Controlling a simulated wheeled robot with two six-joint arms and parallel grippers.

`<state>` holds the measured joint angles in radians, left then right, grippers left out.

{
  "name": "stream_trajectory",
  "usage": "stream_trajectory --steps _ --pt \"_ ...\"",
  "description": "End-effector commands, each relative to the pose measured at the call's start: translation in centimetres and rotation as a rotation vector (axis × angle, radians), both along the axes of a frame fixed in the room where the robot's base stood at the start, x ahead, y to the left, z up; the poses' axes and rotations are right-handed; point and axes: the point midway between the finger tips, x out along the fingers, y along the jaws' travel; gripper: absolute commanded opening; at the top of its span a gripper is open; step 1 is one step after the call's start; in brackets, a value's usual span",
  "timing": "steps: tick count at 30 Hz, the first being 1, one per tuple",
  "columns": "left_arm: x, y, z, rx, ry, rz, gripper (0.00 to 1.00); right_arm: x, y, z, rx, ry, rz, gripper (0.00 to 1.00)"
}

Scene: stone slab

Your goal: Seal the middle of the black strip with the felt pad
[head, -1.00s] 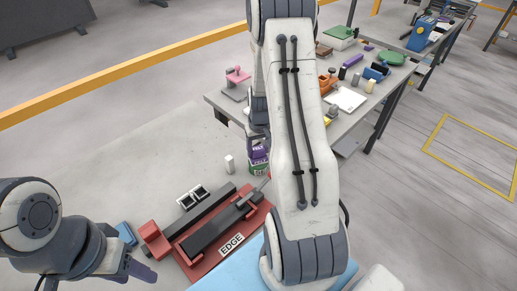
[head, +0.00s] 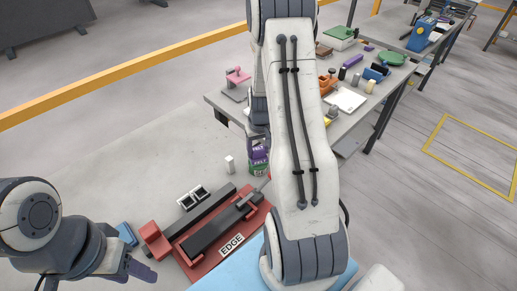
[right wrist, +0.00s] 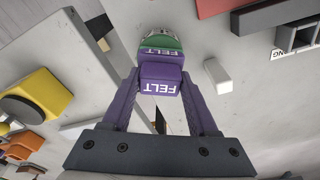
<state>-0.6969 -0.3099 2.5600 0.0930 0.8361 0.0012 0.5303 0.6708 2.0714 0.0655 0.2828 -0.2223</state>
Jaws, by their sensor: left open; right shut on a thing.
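The felt pad (right wrist: 160,78) is a purple block marked FELT, seen between my right gripper's purple fingers (right wrist: 162,84) in the right wrist view. In the head view the pad (head: 258,150) is at the slab's far edge, and my arm hides most of that gripper. A green-and-purple container (right wrist: 160,43) also marked FELT is directly beyond the pad; I cannot tell if they touch. The black strip (head: 212,232) lies in a red fixture (head: 198,268) labelled EDGE. My left gripper (head: 128,267) is open and empty at the lower left.
A small white block (head: 229,164) stands near the container. A blue block (head: 127,234) is near my left gripper. Side benches hold several tools.

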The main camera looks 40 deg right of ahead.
Motion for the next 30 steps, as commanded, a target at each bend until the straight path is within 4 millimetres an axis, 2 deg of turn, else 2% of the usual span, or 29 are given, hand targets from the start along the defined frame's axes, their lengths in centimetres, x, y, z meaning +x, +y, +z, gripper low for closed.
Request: stream_trajectory --steps 3,21,30 --pt "0.0 0.0 1.2 0.0 0.0 0.0 0.5 0.0 0.0 1.4 -0.001 -0.002 0.0 0.15" --pt "0.0 0.0 5.0 0.0 0.0 0.0 0.5 0.1 -0.1 6.3 -0.002 -0.003 0.0 0.15" --pt "0.0 0.0 5.2 0.0 0.0 0.0 0.5 0.1 0.0 6.6 -0.001 -0.003 0.0 0.15"
